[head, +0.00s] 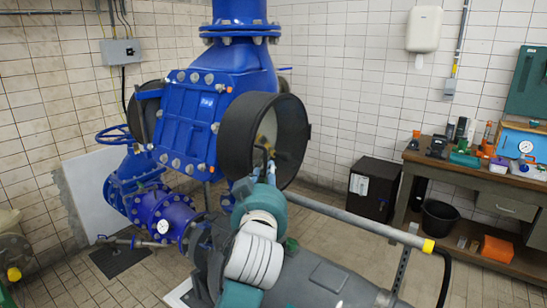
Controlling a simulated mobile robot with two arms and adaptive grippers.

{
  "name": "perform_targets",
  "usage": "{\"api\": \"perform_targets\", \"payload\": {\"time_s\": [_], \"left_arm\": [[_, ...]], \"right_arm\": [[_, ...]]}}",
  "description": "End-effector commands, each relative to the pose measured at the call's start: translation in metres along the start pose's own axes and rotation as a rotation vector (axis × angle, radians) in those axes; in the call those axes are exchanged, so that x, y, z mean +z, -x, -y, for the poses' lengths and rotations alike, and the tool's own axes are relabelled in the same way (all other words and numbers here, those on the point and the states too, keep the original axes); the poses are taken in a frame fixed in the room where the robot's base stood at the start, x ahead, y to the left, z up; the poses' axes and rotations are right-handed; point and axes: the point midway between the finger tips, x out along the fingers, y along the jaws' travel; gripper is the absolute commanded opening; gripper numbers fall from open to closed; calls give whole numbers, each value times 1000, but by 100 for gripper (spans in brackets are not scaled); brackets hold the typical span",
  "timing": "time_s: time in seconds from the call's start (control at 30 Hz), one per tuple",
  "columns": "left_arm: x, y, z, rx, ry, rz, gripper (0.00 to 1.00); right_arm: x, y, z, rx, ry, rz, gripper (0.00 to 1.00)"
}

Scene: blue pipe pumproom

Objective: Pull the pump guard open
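A grey rounded housing (325,280) lies low at the bottom centre, partly behind my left arm; I cannot tell for sure whether it is the pump guard or where its edge is. A long grey bar (350,218) with a yellow end (428,246) runs above it from the centre to the right. My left gripper (265,155) is small and dark, in front of the black drum (248,128) in this view. Its fingers are too small to tell open from shut, and I see nothing clearly held. My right gripper is not in view.
A large blue valve (195,115) and blue pipes (163,212) stand left of centre. A workbench (480,178) with tools, a black bucket (440,218) and a black cabinet (374,188) are at the right. Tiled floor is clear between the bar and the cabinet.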

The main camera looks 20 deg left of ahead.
Motion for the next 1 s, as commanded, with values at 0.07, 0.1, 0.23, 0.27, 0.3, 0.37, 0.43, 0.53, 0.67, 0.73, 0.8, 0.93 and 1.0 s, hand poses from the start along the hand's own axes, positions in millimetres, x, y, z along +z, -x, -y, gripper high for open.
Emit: {"api": "perform_targets", "payload": {"time_s": [0.07,0.1,0.23,0.27,0.3,0.37,0.43,0.53,0.67,0.73,0.8,0.93,1.0], "left_arm": [[-2,-9,1,-2,-4,1,24],[-2,-15,1,-3,-5,2,24],[-4,-40,1,-3,-6,2,24],[-3,-46,1,-3,-7,3,24],[-4,-54,1,-3,-6,2,24],[-4,-65,1,-2,-6,2,24],[-3,-77,1,-1,-6,2,24],[-2,-91,0,-1,-5,2,24],[0,-101,0,0,-4,1,24],[1,-104,0,0,-3,2,24],[1,-105,0,0,-2,2,24],[2,-105,0,0,-2,1,24],[2,-105,0,0,-2,1,24]], "right_arm": [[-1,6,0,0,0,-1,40],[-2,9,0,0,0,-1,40],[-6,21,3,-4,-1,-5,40],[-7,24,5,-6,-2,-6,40],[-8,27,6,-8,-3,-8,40],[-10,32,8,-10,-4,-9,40],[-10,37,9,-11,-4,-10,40],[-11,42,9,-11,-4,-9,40],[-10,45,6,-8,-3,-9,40],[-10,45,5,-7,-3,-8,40],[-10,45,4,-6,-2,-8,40],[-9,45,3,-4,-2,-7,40],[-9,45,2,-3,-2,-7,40]]}}
